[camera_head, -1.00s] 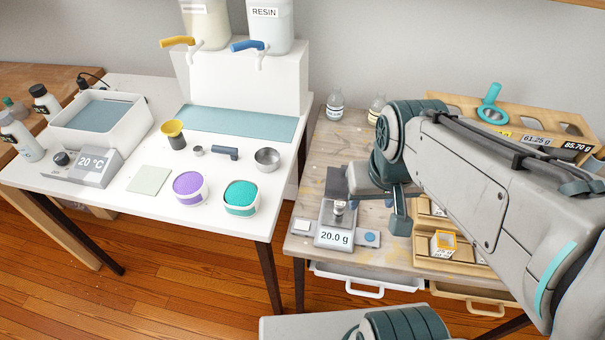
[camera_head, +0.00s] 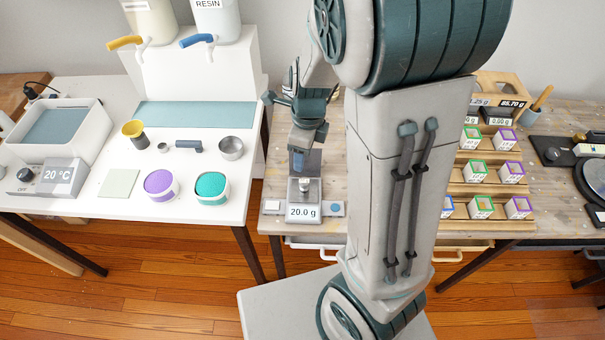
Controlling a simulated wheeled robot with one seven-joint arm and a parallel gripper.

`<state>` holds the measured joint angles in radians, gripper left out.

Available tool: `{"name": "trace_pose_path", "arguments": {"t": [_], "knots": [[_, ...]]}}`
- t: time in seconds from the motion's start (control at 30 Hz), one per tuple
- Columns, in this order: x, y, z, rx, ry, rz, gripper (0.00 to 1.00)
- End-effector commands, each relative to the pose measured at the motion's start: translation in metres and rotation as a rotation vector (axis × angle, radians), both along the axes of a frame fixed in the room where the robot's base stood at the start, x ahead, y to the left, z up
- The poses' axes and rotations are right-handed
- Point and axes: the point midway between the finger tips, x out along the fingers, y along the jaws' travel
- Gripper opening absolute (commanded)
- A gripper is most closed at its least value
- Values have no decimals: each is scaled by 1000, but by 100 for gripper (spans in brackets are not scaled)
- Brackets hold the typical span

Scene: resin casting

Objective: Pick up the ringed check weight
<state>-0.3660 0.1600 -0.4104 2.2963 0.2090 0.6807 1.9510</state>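A small silvery check weight (camera_head: 304,184) stands on the pan of a small scale (camera_head: 291,198) whose display reads 20.0 g. The scale is at the front left of the wooden bench. A ring on the weight is too small to make out. My gripper (camera_head: 299,168) points down just behind and above the weight, partly hidden by my wrist. The fingers are too small and dark to tell whether they are apart, and I see nothing held in them.
My arm hides the middle of the wooden bench (camera_head: 275,180). Tiered racks with several labelled small boxes (camera_head: 480,207) stand to its right. The white table (camera_head: 90,205) at left holds a purple cup (camera_head: 162,195), a teal cup (camera_head: 210,198) and a metal bowl (camera_head: 231,154).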

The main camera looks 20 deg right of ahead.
Motion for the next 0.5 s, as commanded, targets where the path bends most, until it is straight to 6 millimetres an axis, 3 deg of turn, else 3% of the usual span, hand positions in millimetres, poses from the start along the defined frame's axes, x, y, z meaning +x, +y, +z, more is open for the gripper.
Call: {"name": "trace_pose_path", "arguments": {"t": [0.2, 0.37, 0.5], "knots": [[16, -5, -15, -41, 43, -376, 53], [20, -7, -23, -56, 48, -501, 53], [20, -8, -42, -60, 51, -525, 53]]}}
